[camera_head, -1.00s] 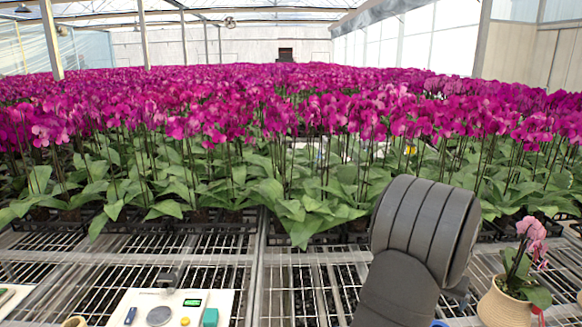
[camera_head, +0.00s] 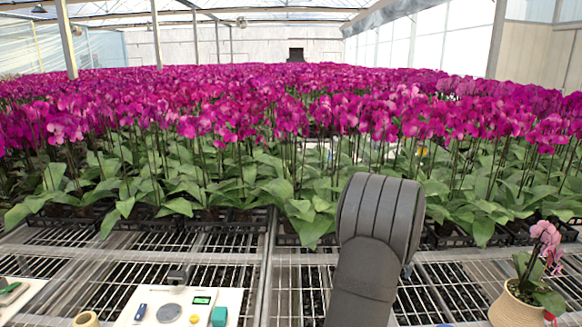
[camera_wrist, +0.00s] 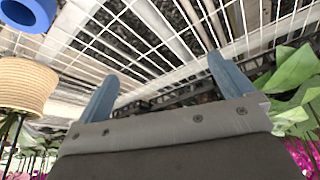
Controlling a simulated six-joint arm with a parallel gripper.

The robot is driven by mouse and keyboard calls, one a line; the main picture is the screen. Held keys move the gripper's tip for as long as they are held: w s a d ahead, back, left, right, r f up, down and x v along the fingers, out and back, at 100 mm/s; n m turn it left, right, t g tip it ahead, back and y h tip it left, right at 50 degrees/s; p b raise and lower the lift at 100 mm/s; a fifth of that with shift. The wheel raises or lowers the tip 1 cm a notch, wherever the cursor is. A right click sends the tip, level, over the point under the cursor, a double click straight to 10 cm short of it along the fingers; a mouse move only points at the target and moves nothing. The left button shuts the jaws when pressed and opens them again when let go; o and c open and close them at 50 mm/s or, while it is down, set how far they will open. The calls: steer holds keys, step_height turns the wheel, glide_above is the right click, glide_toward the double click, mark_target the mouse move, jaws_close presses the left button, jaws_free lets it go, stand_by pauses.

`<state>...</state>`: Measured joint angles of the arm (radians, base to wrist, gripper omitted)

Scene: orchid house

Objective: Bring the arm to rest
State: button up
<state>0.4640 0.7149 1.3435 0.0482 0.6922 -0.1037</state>
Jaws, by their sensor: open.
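My arm stands upright right of the middle in the head view, with its dark grey links in front of the bench; the gripper is hidden there. In the wrist view my gripper (camera_wrist: 165,80) shows two blue-grey fingers spread wide apart, with nothing between them. Beyond the fingers lies the wire mesh bench (camera_wrist: 150,35). The fingertips appear clear of the pot and the blue ring.
A beige pot (camera_head: 513,309) with a pink orchid (camera_head: 547,240) stands at the right; the pot also shows in the wrist view (camera_wrist: 25,85), near a blue ring (camera_wrist: 28,12). A white device panel (camera_head: 150,308) lies left. Dense magenta orchids (camera_head: 250,110) fill the back.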

steer(key=shift+w+a, duration=0.6)
steer(key=shift+a, duration=0.2)
